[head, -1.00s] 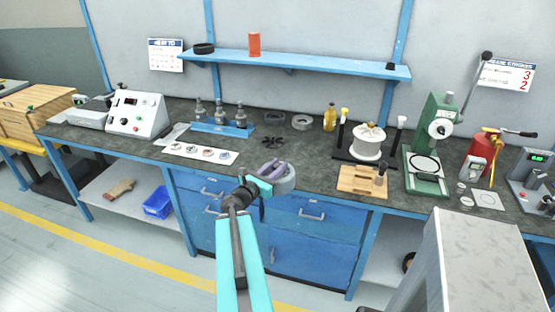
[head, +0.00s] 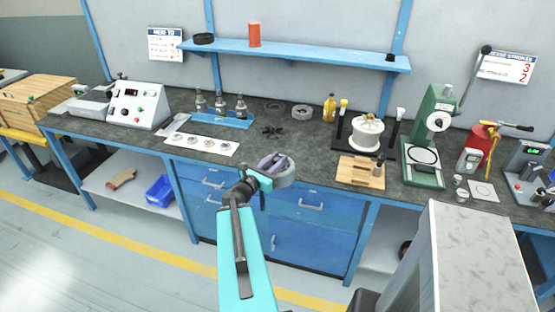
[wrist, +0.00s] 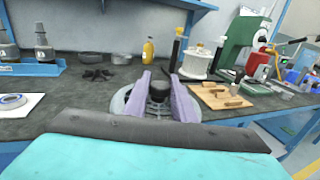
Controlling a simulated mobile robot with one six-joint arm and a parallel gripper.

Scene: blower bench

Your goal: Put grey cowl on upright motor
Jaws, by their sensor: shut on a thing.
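My gripper (head: 274,164), with purple fingers, is shut on the grey cowl (head: 285,177), a round, ring-like housing. It is held in front of the bench's front edge, above the blue drawers. In the wrist view the cowl (wrist: 122,98) shows between and beside the fingers, with a grille and dark centre partly hidden by them. Several upright grey motors (head: 220,103) stand in a blue rack (head: 236,122) at the back of the bench, left of my gripper. Two of them show at the left of the wrist view, apart from the cowl.
A black fan wheel (head: 272,131) and two dark rings (head: 302,112) lie behind the gripper. A white card with rings (head: 205,144) lies left. A wooden block (head: 360,171), white spool (head: 366,134) and green press (head: 428,140) stand right. A shelf (head: 310,58) hangs above.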

